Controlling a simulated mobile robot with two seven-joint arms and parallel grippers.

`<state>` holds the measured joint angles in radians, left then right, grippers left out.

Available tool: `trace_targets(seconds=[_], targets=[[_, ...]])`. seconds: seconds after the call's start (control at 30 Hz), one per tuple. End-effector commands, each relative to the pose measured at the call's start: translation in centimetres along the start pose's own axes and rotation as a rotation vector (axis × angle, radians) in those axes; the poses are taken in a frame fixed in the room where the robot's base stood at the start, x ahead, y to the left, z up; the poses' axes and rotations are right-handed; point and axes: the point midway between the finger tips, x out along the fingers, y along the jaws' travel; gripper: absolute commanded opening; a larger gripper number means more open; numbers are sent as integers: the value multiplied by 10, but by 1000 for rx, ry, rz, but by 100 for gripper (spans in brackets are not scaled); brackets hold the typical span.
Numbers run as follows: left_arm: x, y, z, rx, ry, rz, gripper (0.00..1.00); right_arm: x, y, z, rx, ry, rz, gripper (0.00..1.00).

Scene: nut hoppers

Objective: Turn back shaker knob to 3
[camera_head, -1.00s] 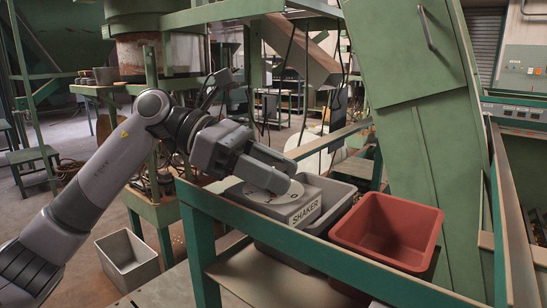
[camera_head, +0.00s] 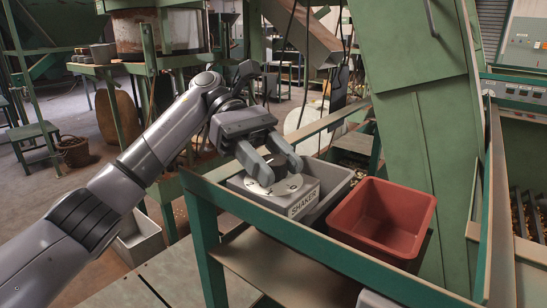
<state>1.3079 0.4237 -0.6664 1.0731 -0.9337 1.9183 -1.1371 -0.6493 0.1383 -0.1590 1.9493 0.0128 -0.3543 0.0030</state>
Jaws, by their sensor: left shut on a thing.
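The shaker (camera_head: 305,203) is a grey box with the word SHAKER on its front, at the corner of the green frame. A round, pale dial plate (camera_head: 287,190) lies on its top. My left gripper (camera_head: 281,173) points down over this dial from behind, one finger on each side of the middle. It is shut on the shaker knob, which is mostly hidden between the fingers. The dial's numbers and the knob's pointing direction are too small or covered to read.
A grey bin (camera_head: 335,181) stands right behind the shaker box, and a red bin (camera_head: 384,218) to its right. Green rails (camera_head: 330,258) run in front of them. A tall green housing (camera_head: 420,130) rises behind the red bin. A pale floor bin (camera_head: 140,240) is at the left.

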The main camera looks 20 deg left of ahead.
Motion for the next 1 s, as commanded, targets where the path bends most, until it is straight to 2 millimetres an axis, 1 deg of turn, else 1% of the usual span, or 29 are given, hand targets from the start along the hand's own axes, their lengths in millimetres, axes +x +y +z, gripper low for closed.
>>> trace_targets(seconds=[0.43,0.47,0.5,0.53,1.0], targets=[[0,0,0,5,1,-8,15,0,0,0,0,0,-1,43],[0,0,0,4,1,-7,52,0,0,0,0,0,-1,43],[0,0,0,4,2,-7,65,0,0,0,0,0,-1,43],[0,0,0,4,1,-7,67,0,0,0,0,0,-1,43],[0,0,0,2,1,-6,67,0,0,0,-1,0,-1,43]])
